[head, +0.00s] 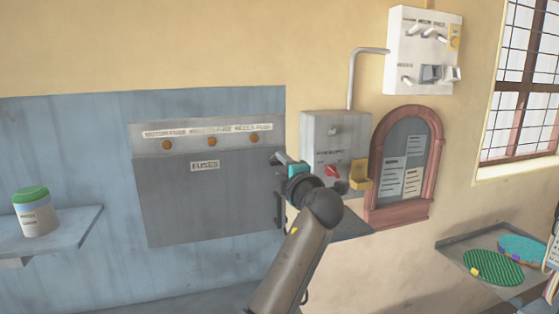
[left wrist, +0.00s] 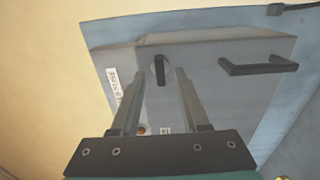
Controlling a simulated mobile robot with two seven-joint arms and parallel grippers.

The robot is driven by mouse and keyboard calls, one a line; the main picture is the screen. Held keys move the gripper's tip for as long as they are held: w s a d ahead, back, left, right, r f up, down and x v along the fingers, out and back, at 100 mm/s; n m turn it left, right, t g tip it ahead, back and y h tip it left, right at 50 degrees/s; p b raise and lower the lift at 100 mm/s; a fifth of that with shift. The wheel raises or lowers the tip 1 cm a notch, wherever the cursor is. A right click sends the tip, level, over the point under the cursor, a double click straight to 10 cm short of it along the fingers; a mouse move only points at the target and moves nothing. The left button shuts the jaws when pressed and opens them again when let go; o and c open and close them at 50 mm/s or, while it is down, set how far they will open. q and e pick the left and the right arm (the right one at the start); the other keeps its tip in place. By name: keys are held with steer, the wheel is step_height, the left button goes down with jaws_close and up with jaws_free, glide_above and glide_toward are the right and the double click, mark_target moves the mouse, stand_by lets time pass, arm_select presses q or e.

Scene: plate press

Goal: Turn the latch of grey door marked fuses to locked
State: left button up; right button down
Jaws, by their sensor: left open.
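The grey door (head: 190,205) marked FUSES is flat against its cabinet and looks shut. Its dark latch (left wrist: 160,70) shows in the left wrist view, lying roughly crosswise to the black door handle (left wrist: 258,68). In the head view the latch is hidden or too small to tell apart behind my gripper. My left gripper (head: 280,158) is open at the door's upper right corner. In the left wrist view the latch lies just beyond and between the fingertips (left wrist: 160,75), with space on both sides. My right gripper is not in view.
A grey box (head: 322,130) with a red knob and yellow part is close right of my gripper. A panel of switches (head: 400,45) hangs above right. A jar (head: 34,215) stands on a left shelf. A tray (head: 455,248) with round patterned plates is at lower right.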

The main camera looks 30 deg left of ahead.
arm_select(q)
steer(key=shift+x, duration=1)
steer(key=shift+c, duration=0.2)
jaws_close()
